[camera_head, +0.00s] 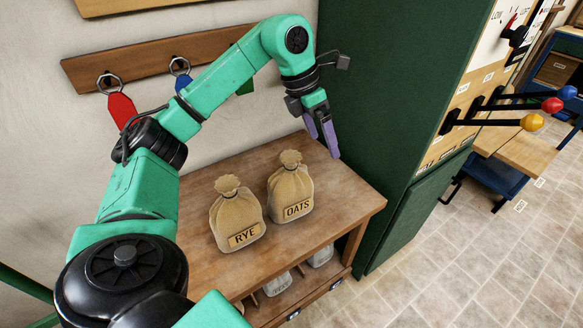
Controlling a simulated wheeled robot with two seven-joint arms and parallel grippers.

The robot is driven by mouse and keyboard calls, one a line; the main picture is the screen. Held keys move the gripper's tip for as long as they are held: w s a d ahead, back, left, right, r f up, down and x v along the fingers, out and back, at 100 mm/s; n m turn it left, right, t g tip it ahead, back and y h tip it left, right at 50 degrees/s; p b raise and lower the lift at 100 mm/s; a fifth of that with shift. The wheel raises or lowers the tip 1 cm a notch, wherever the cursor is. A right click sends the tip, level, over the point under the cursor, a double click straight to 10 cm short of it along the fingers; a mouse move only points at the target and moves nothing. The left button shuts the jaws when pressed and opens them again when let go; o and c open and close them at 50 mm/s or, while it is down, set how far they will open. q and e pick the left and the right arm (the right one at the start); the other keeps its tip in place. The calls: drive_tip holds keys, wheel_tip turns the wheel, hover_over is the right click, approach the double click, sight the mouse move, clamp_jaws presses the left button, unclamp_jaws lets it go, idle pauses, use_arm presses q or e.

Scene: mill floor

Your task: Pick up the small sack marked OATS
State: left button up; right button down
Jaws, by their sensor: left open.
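The small sack marked OATS (290,189) is tan, tied at the neck, and stands upright on the wooden bench top (335,199). A similar sack marked RYE (236,215) stands just to its left and nearer. My left gripper (325,147) has purple fingers that point downward. It is open and empty, above and to the right of the OATS sack, apart from it. My right gripper is not in view.
A tall green cabinet (370,90) stands close on the right of the bench. A rail (90,72) with hanging tags is on the wall behind. Levers with coloured knobs (532,122) stick out at right. Bags sit on a shelf below the bench top.

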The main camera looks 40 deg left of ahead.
sight(292, 168)
use_arm(q)
drive_tip(key=s+a+y, duration=0.1)
drive_tip(key=a, duration=0.1)
drive_tip(key=a+r+n, duration=0.1)
drive_tip(key=a, duration=0.2)
drive_tip(key=s+a+g+y, duration=0.1)
drive_tip(key=a, duration=0.2)
drive_tip(key=shift+s+r+y, duration=0.2)
drive_tip(key=shift+s+y, duration=0.1)
drive_tip(key=shift+s, duration=0.05)
drive_tip(key=f, duration=0.4)
drive_tip(key=w+f, duration=0.1)
drive_tip(key=f, duration=0.4)
drive_tip(key=d+f, duration=0.1)
drive_tip(key=f, duration=0.3)
drive_tip(key=shift+w+f, duration=0.15)
drive_tip(key=shift+f, duration=0.25)
clamp_jaws()
drive_tip(key=shift+w+r, duration=0.1)
